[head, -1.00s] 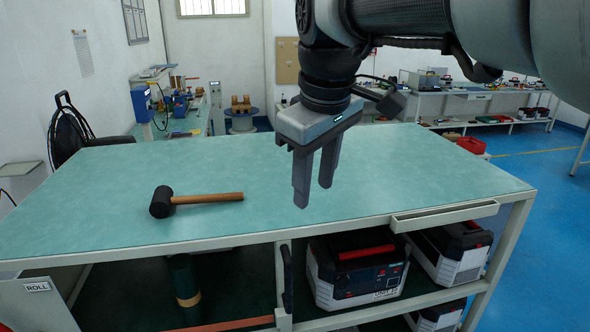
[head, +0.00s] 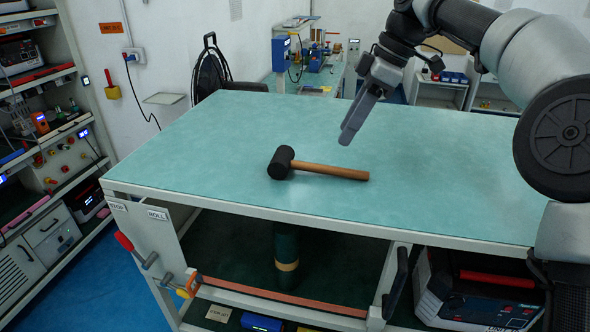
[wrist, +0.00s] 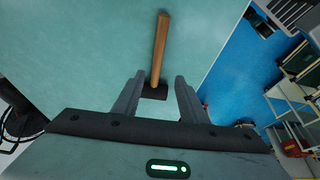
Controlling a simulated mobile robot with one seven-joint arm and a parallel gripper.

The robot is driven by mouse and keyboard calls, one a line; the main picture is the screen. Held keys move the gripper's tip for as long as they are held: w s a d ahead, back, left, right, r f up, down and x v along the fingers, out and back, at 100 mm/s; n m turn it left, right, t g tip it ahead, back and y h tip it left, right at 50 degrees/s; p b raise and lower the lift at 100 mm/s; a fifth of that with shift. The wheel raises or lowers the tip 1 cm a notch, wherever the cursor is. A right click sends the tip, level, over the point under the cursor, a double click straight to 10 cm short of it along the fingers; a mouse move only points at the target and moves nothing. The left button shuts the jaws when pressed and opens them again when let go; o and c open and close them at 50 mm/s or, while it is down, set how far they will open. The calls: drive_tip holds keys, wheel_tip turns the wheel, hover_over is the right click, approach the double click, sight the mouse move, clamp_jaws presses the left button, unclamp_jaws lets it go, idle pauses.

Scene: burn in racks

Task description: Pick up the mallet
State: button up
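The mallet (head: 318,168) has a black head and a brown wooden handle. It lies flat on the green tabletop (head: 225,150), head to the left and handle to the right in the head view. My gripper (head: 346,138) is above the table, up and behind the handle, pointing down. In the wrist view the mallet (wrist: 160,50) lies ahead, its black head between the two fingertips in the picture. My gripper (wrist: 157,88) is open there, fingers apart with nothing held. The fingers overlap in the head view.
The tabletop around the mallet is clear. A shelf rack (head: 62,140) stands at the left. Below the table are a red-and-black unit (head: 475,290) and a dark green roll (head: 287,250).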

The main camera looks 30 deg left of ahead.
sight(328, 166)
drive_tip(key=x, duration=1)
drive_tip(key=shift+w+a+f, duration=0.1)
drive_tip(key=shift+w+f, duration=0.2)
drive_tip(key=shift+c, duration=0.3)
clamp_jaws()
